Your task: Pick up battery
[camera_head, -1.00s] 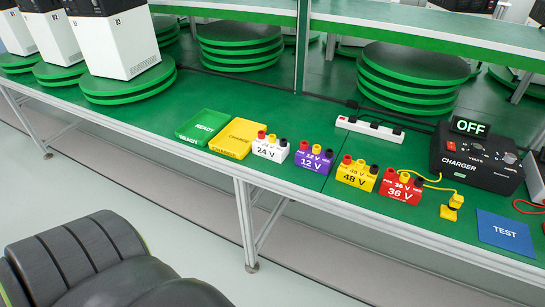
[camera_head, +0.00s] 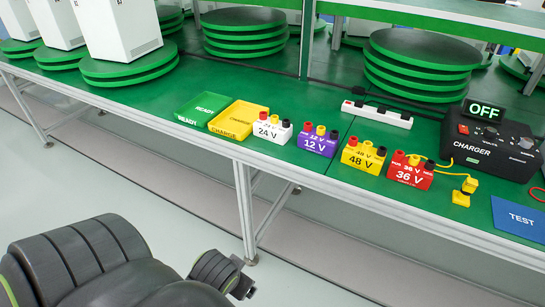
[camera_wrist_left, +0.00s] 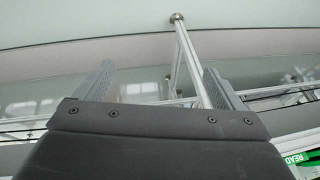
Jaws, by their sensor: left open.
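Four battery blocks stand in a row on the green bench: the white 24 V battery (camera_head: 272,130), the purple 12 V battery (camera_head: 318,141), the yellow 48 V battery (camera_head: 363,157) and the red 36 V battery (camera_head: 411,171). My left gripper (camera_wrist_left: 158,85) is open and empty in the left wrist view, with a bench leg behind its fingers. In the head view my left wrist shows low in front of the bench, well apart from the batteries. My right gripper is not in view.
A green READY tray (camera_head: 203,108) and a yellow CHARGE tray (camera_head: 239,120) lie left of the batteries. A charger (camera_head: 486,145) reading OFF, a yellow plug (camera_head: 465,190), a blue TEST mat (camera_head: 520,217) and a white power strip (camera_head: 377,114) are to the right and behind. The bench's front edge (camera_head: 215,148) is clear.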

